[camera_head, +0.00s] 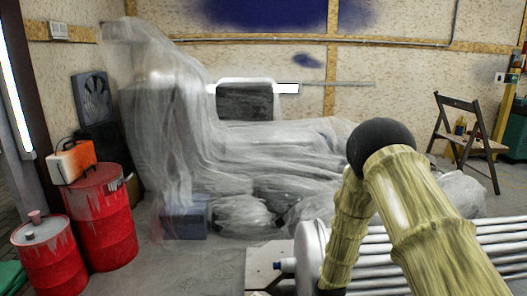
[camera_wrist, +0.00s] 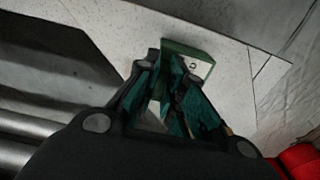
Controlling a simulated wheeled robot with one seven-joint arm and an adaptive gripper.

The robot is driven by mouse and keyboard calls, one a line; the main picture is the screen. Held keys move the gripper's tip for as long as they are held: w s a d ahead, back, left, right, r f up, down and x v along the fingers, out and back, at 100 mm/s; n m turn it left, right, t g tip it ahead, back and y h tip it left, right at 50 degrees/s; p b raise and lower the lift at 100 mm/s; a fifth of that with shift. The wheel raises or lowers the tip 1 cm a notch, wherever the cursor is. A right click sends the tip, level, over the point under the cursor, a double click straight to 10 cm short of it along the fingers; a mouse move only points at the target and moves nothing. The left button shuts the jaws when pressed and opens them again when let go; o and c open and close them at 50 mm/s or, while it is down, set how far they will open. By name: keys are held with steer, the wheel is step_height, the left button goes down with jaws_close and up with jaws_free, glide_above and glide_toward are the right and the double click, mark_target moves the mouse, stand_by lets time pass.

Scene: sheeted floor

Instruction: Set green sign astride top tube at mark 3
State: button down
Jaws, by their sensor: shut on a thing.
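In the wrist view, my gripper (camera_wrist: 172,78) is shut on the green sign (camera_wrist: 178,47). The sign shows a green edge and a pale face with a small dark character that I cannot read clearly. The fingers cover its lower part. Silver tubes (camera_head: 452,232) lie in a stacked row at the lower right of the head view, partly behind my arm. Tubes (camera_wrist: 22,125) also show at the left of the wrist view, apart from the sign. I cannot make out mark 3. My gripper and the sign are hidden in the head view.
A pale board (camera_wrist: 105,25) lies beyond the sign. Red drums (camera_head: 103,220) stand at the left, an orange canister (camera_head: 72,160) on one. Sheeted equipment (camera_head: 270,150) fills the middle. A folding chair (camera_head: 466,135) stands at the right. Floor at lower left of centre is open.

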steer(key=shift+w+r+p, duration=0.1)
steer(key=shift+r+p, duration=2.3)
steer(key=shift+r, duration=0.5)
steer(key=shift+r, duration=0.3)
steer(key=s+r+p, duration=0.1)
steer(key=s+r, duration=0.1)
steer(key=r, duration=1)
steer(key=s+a+r, duration=0.1)
steer(key=s+r, duration=0.1)
steer(key=r, duration=1)
steer(key=shift+a+r+p, duration=0.15)
steer(key=shift+a+p, duration=0.15)
steer(key=shift+p, duration=0.1)
steer(key=shift+r+p, duration=0.15)
steer(key=shift+p, duration=0.6)
